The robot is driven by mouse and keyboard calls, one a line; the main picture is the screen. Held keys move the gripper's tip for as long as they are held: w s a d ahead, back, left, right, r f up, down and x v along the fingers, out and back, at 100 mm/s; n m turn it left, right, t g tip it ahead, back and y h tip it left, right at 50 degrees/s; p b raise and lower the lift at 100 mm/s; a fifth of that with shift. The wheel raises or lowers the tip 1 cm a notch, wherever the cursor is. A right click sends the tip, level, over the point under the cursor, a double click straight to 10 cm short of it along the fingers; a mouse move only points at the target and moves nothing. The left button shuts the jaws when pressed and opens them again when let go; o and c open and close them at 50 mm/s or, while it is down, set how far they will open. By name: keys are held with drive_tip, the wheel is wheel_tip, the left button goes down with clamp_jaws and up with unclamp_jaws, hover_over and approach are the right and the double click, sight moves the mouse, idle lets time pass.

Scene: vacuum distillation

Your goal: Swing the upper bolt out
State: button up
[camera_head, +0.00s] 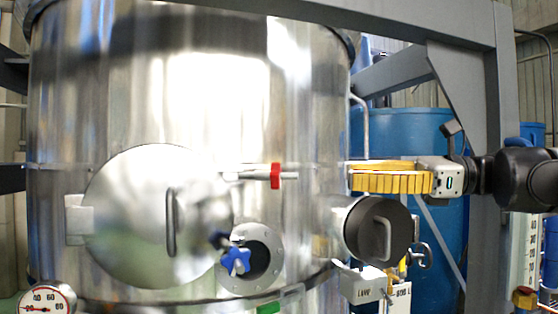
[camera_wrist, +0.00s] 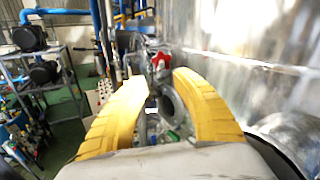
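The upper bolt with its red knob (camera_head: 276,176) sticks out to the right from the upper right edge of the round steel hatch (camera_head: 125,220) on the tank. A lower bolt with a blue star knob (camera_head: 236,260) sits at the hatch's lower right. My gripper (camera_head: 350,178) has yellow fingers and is to the right of the red knob, at about its height in the picture, apart from it. In the wrist view my gripper (camera_wrist: 161,80) is open and empty, and the red knob (camera_wrist: 160,61) shows beyond the gap between the fingertips.
The shiny tank wall (camera_head: 310,110) runs close beside my gripper. A round dark-faced port with a handle (camera_head: 380,230) juts out below the fingers. An open flange (camera_head: 262,262) is beside the blue knob. A grey steel frame (camera_head: 497,90) and a blue drum (camera_head: 410,130) stand at the right.

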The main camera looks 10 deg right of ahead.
sight(293, 176)
drive_tip(key=shift+w+p+x, duration=0.2)
drive_tip(key=shift+p+x, duration=0.8)
drive_tip(key=shift+x, duration=4.4)
drive_tip(key=shift+d+f, duration=0.1)
drive_tip(key=shift+f, duration=0.05)
clamp_jaws()
